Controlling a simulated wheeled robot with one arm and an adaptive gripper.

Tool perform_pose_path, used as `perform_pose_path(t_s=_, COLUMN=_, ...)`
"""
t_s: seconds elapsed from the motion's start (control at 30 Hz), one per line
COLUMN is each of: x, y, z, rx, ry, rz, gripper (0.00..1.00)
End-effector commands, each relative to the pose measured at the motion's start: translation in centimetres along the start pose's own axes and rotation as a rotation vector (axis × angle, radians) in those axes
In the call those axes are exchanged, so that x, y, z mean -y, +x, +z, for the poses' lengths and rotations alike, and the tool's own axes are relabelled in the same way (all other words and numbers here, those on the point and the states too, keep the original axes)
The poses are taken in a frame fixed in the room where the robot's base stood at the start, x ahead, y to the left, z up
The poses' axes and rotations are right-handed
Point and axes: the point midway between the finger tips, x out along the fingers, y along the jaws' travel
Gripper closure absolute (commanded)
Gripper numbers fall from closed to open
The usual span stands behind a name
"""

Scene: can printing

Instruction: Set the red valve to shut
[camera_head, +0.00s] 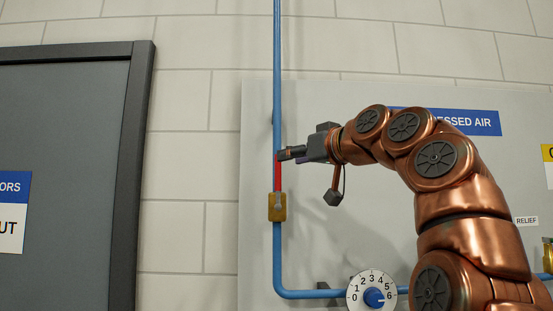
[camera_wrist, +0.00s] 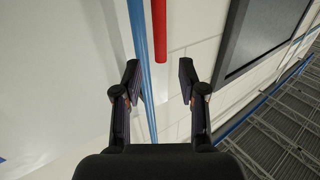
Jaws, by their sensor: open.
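The red valve handle (camera_head: 278,173) stands upright, in line with the vertical blue pipe (camera_head: 277,80). It rises from a brass valve body (camera_head: 277,208). My gripper (camera_head: 284,154) is at the handle's upper end, pointing left; contact cannot be told. In the wrist view the two fingers of my gripper (camera_wrist: 160,82) are spread apart with nothing clamped. The red handle (camera_wrist: 159,28) enters from the top edge, and its free end lies between the lines of the fingers, a little beyond the tips. The blue pipe (camera_wrist: 140,50) runs beside it, behind the left finger.
A white dial with a blue knob (camera_head: 374,298) sits on the lower pipe. A grey panel backs the pipes, with a blue sign (camera_head: 445,122) partly hidden by my arm. A dark-framed door (camera_head: 70,120) is at left, also in the wrist view (camera_wrist: 262,35).

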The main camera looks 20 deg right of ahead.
Motion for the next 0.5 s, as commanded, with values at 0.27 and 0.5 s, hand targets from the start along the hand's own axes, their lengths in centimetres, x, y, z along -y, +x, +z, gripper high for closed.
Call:
perform_pose_path(t_s=0.27, x=0.1, y=4.2, z=-0.1, rx=0.006, ry=0.001, rz=-0.001, gripper=0.59)
perform_pose_path(t_s=0.5, x=0.2, y=6.0, z=0.0, rx=0.003, ry=0.001, rz=-0.004, gripper=0.59)
